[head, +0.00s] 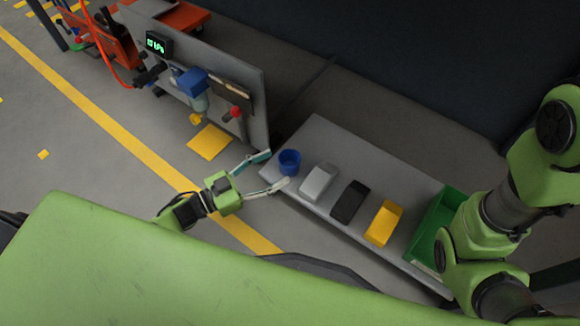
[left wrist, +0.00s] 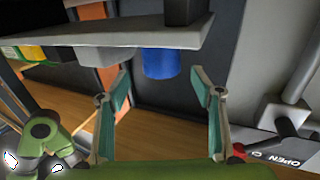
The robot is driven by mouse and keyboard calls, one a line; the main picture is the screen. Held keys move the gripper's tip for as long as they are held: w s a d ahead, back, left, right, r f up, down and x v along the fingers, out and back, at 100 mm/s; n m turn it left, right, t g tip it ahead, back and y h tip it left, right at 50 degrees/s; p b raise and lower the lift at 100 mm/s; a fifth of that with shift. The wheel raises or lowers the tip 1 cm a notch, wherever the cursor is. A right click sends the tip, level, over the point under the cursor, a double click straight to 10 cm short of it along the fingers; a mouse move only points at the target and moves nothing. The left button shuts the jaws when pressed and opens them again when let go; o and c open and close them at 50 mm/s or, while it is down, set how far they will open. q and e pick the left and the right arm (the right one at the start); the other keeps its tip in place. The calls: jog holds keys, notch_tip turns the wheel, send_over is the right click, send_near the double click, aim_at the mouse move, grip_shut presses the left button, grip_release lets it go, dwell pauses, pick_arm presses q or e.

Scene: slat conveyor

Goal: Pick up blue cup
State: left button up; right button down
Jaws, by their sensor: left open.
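The blue cup (head: 290,162) stands upright at the left end of a grey table (head: 323,133). My left gripper (head: 277,168) is open and empty, just left of the cup. Its two fingers point at the cup, with one tip toward its far side and one toward its near side. I cannot tell whether they touch it. In the left wrist view, where the scene looks upside down, the blue cup (left wrist: 160,62) shows between and beyond the open fingertips of my left gripper (left wrist: 160,76). My right arm is at the right, but its gripper does not show.
A light grey block (head: 317,181), a black block (head: 350,201) and a yellow block (head: 383,222) stand in a row right of the cup. A green bin (head: 428,240) is at the table's right end. A grey panel (head: 222,62) with tools rises behind the left arm.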

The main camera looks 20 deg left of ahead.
aim_at(281, 164)
pick_arm(q)
jog(key=shift+w+d, duration=0.2)
jog(key=shift+w, duration=0.05)
jog(key=b+x, duration=0.4)
jog(key=shift+w+f, duration=0.15)
jog(key=shift+w+d, duration=0.35)
jog(key=c, duration=1.1)
